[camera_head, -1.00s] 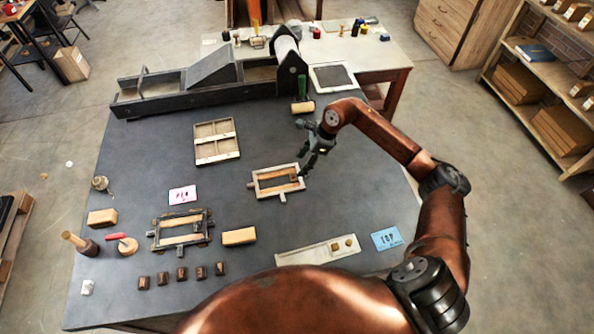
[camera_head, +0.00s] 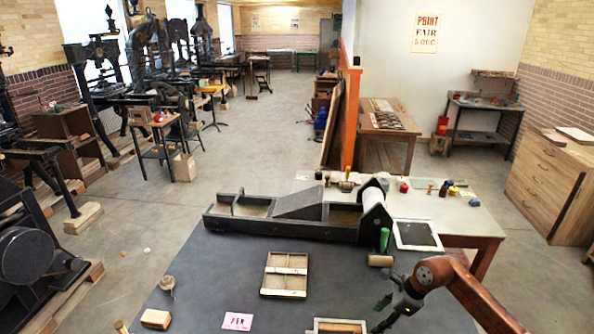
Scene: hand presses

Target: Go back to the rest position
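My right gripper (camera_head: 382,314) is at the bottom right, at the end of my copper-coloured arm. Its dark fingers look spread apart, with nothing seen between them. It is over the dark grey table (camera_head: 190,275), just right of a small wooden frame (camera_head: 340,322) that the lower picture edge cuts off. My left gripper is not in view.
A long dark press bed (camera_head: 290,215) with a white roller lies across the table's far side. A two-part wooden tray (camera_head: 271,291), a pink card (camera_head: 237,321) and a wooden block (camera_head: 155,319) lie nearer. A pale table (camera_head: 490,229) stands behind.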

